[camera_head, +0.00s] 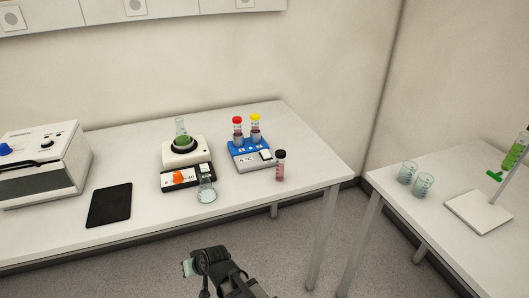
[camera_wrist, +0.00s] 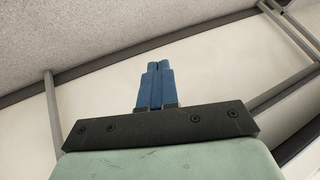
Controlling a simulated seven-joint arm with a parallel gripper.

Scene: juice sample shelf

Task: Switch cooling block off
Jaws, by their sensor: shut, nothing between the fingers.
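The cooling block (camera_head: 245,151) is a small unit with a blue top on a grey base, toward the right end of the main table. It holds one red-capped tube (camera_head: 238,131) and one yellow-capped tube (camera_head: 255,128). A white rocker switch (camera_head: 266,155) sits on its front, to the right of a small display (camera_head: 246,161); the switch position is too small to tell. My gripper shows in the wrist view (camera_wrist: 154,66) with its blue fingers shut together and empty. In the head view my arm is in front of the table, below the block and apart from it.
A black pad (camera_head: 109,206) and a white device (camera_head: 45,160) are farther left.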

